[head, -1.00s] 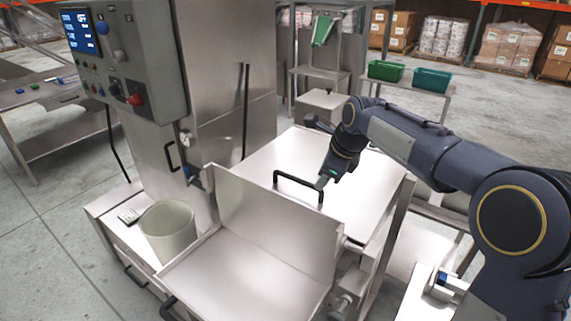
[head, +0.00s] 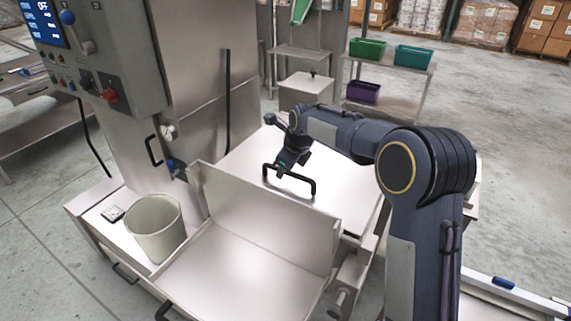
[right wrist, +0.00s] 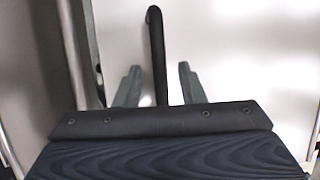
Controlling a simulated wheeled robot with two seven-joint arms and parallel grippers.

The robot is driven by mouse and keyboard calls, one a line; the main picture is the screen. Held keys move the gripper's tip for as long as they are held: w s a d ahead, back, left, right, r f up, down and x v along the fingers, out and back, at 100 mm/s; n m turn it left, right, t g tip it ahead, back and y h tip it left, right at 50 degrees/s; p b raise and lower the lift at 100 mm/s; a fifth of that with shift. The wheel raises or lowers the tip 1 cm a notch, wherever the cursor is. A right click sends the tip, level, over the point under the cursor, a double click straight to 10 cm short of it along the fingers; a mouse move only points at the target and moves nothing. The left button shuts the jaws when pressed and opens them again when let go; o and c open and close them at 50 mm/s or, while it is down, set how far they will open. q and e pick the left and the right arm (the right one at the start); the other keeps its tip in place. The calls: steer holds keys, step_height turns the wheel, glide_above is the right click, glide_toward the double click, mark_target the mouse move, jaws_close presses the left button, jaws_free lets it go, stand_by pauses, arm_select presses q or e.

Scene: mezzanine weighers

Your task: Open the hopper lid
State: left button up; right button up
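The hopper lid appears to be the flat steel panel (head: 335,182) behind an upright steel plate; it lies flat. Its black bar handle (head: 311,187) stands up from it. My right gripper (head: 281,171) is at the handle, near its left end and middle. In the right wrist view the handle (right wrist: 156,45) runs between the two fingers of my right gripper (right wrist: 158,82). The fingers are apart, with a gap showing on each side of the bar. My left gripper is not in view.
The upright plate (head: 262,218) and a steel tray (head: 245,270) are in front of the lid. A pale bucket (head: 155,230) stands to the left, below a control box (head: 95,55). A steel column (head: 190,80) rises behind. Green, teal and purple bins stand on a back rack.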

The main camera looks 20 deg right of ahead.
steer(key=shift+f, duration=0.1)
steer(key=shift+c, duration=0.5)
jaws_close()
